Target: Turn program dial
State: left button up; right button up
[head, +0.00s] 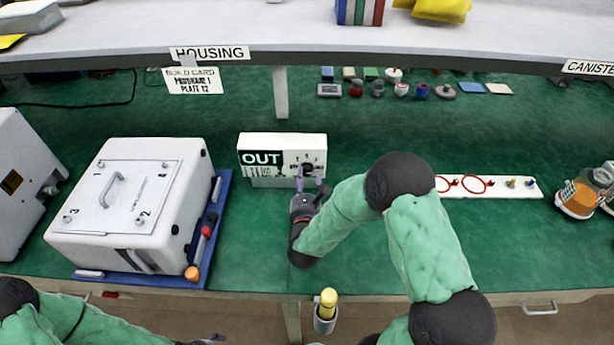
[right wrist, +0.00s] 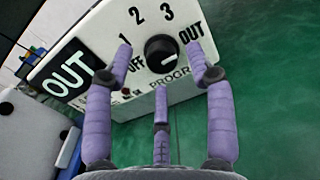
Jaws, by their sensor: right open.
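The white program box (head: 312,145) stands on the green bench, with a black OUT label on its left. Its black program dial (right wrist: 160,49) has OFF, 1, 2, 3 and OUT printed around it. A short white mark shows low on the knob, in the right wrist view. My right gripper (head: 310,183) is in front of the box, purple fingers spread. In the right wrist view the open fingers (right wrist: 160,48) appear on either side of the dial, with a third finger below; contact cannot be told. My left gripper (head: 214,339) barely shows at the bottom edge.
A white housing (head: 130,205) on a blue tray (head: 218,215) stands left of the box. A white strip with red rings (head: 490,187) lies right. Small parts (head: 400,89) line the back under the shelf (head: 420,45). A yellow-topped tool (head: 327,305) sits in a holder at the front edge.

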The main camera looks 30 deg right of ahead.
aim_at(307, 170)
jog(key=shift+x, duration=0.95)
jog(key=c, duration=0.9)
jog(key=shift+w+r, duration=0.1)
jog(key=shift+r, duration=0.05)
grip_shut()
